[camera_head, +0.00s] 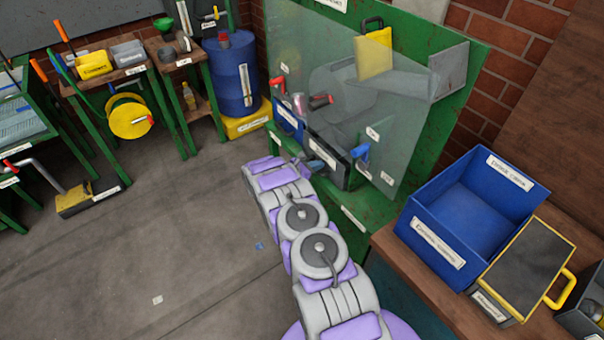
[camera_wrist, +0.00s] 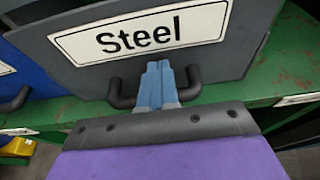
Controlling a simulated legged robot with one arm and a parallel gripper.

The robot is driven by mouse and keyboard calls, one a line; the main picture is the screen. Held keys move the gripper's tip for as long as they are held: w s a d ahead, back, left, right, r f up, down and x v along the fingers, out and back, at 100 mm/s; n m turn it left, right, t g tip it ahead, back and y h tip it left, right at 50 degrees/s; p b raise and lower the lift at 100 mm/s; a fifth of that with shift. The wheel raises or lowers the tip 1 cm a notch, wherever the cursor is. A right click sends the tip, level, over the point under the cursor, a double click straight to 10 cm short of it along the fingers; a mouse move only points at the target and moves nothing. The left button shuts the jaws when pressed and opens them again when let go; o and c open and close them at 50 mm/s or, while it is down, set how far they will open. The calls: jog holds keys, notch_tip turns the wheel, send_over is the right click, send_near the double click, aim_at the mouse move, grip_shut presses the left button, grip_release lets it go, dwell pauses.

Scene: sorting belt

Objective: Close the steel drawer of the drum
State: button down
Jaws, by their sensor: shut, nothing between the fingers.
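The steel drawer (camera_wrist: 228,60) is dark grey with a white "Steel" label and a black bar handle (camera_wrist: 188,86) in the wrist view. In the head view the grey drawer (camera_head: 324,152) sits low in the green drum housing, behind the clear panel. It appears to stick out from the housing, though my arm hides part of it. My gripper (camera_wrist: 158,84) has its blue-grey fingers together, in front of the middle of the handle. They cover the handle's centre; I cannot tell whether they touch it.
A blue drawer (camera_wrist: 24,78) is just left of the steel one. The green housing frame (camera_wrist: 285,70) runs along the right. A clear panel (camera_head: 350,100) is above the drawers. A bench with a blue bin (camera_head: 440,262) is at right. Open floor (camera_head: 180,230) lies left.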

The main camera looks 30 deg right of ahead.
jog(key=shift+d, duration=1.05)
jog(key=shift+w+r, duration=0.1)
jog(key=shift+r, duration=0.1)
jog(key=shift+d+r, duration=0.1)
jog(key=shift+d, duration=0.15)
